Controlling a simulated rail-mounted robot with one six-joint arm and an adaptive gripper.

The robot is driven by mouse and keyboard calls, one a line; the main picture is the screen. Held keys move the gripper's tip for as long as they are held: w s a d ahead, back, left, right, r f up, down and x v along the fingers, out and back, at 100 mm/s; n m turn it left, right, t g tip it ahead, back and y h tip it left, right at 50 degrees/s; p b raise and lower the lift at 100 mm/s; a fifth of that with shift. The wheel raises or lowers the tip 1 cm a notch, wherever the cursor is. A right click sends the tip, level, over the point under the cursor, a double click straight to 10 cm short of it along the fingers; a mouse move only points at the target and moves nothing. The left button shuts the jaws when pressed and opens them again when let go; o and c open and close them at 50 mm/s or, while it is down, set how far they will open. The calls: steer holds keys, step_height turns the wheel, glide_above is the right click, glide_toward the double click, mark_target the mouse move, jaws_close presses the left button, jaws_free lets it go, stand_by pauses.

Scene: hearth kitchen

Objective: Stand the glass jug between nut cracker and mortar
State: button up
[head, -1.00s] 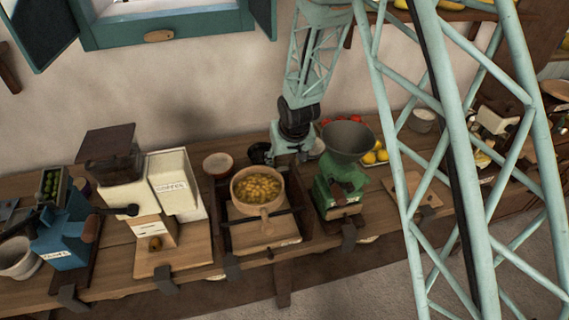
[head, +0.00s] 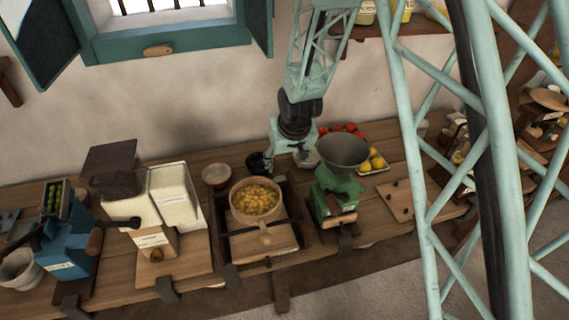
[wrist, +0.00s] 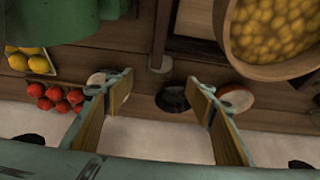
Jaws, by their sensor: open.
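My gripper (head: 292,160) hangs at the back of the counter, behind the pot and the green mill. In the wrist view my gripper (wrist: 161,82) is open, with bare wooden-faced fingers spread and nothing between their tips. I cannot pick out a glass jug in either view. A pale bowl-shaped vessel (head: 22,268) at the far left may be the mortar. I cannot tell which thing is the nut cracker; a blue machine (head: 70,242) with green contents stands beside the pale vessel.
A pot of yellow pieces (head: 256,222) and a green mill (head: 340,195) stand in front of my gripper. A small reddish bowl (head: 216,175) is left of it, and red fruits (head: 348,128) are right. A cream mill (head: 152,205) stands further left. My lattice column hides much of the right.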

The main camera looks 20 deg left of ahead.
stand_by(0.4)
steer(key=c, duration=1.3)
steer(key=shift+c, duration=0.2)
steer(key=shift+w, duration=0.1)
